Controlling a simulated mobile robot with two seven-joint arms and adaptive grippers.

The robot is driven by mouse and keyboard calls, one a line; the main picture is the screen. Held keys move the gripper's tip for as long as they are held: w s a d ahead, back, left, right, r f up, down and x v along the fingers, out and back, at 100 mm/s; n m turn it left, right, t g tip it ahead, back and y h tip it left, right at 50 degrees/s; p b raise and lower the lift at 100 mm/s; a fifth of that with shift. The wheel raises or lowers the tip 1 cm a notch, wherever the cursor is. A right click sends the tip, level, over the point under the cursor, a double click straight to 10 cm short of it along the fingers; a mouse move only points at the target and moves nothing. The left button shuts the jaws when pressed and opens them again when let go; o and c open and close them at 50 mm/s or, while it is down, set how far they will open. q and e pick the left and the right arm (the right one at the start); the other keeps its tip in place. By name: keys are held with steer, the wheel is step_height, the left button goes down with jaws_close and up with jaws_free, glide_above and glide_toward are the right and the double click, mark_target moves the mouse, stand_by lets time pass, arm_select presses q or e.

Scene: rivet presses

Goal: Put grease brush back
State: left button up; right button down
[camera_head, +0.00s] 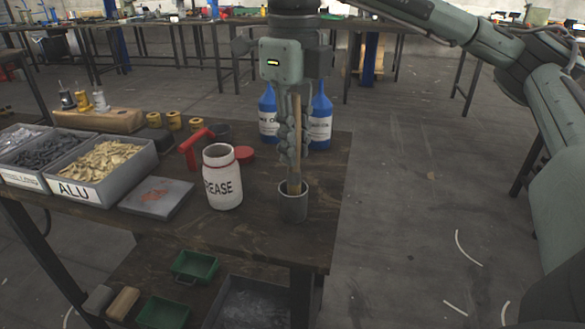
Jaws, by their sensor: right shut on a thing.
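My right gripper (291,150) points down over the front right part of the wooden table (255,235). It is shut on the wooden handle of the grease brush (295,170). The brush stands nearly upright, and its lower end is inside a small grey cup (293,205); the bristles are hidden by the cup wall. A white jar marked GREASE (222,178) stands open just left of the cup. My left gripper does not show.
Two blue-capped bottles (319,125) stand behind the gripper. A red lid (244,154), a red-handled tool (195,145), a flat grey plate (156,196) and a bin marked ALU (90,195) lie to the left. Green trays (195,266) sit below. Right of the table is open floor.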

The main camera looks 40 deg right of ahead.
mark_target(294, 170)
steer(key=shift+f, duration=2)
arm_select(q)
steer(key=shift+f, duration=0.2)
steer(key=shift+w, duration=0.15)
arm_select(e)
steer(key=shift+f, duration=0.1)
steer(key=c, duration=1.5)
jaws_free()
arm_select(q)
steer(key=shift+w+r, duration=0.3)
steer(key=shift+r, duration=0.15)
arm_select(e)
steer(key=shift+o, duration=0.2)
